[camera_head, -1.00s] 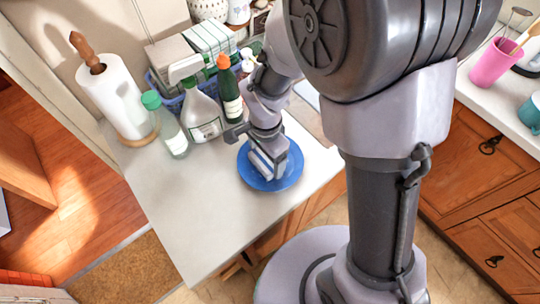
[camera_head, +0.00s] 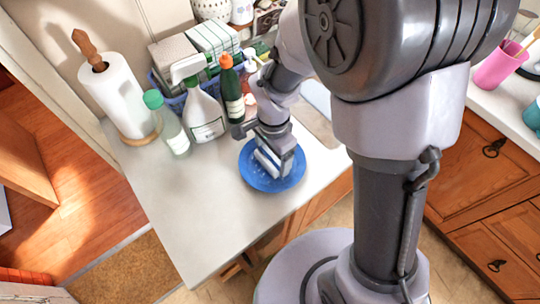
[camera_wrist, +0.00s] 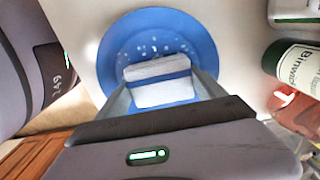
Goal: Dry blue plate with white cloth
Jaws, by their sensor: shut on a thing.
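The blue plate (camera_head: 256,178) lies on the white counter near its front edge. Light drops show on its far part in the wrist view (camera_wrist: 137,44). The white cloth (camera_wrist: 160,90) is a folded block with a blue stripe. My gripper (camera_head: 274,160) is shut on the cloth, which is between the two fingers in the wrist view. The cloth is over the plate's middle; I cannot tell whether it touches the surface. My gripper hides part of the plate.
Behind the plate stand a spray bottle (camera_head: 205,114), a dark green bottle (camera_head: 231,92) and a clear bottle with a green cap (camera_head: 170,128). A paper towel roll (camera_head: 119,97) is at the left. The counter (camera_head: 200,200) left of the plate is clear. A pink cup (camera_head: 498,65) stands far right.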

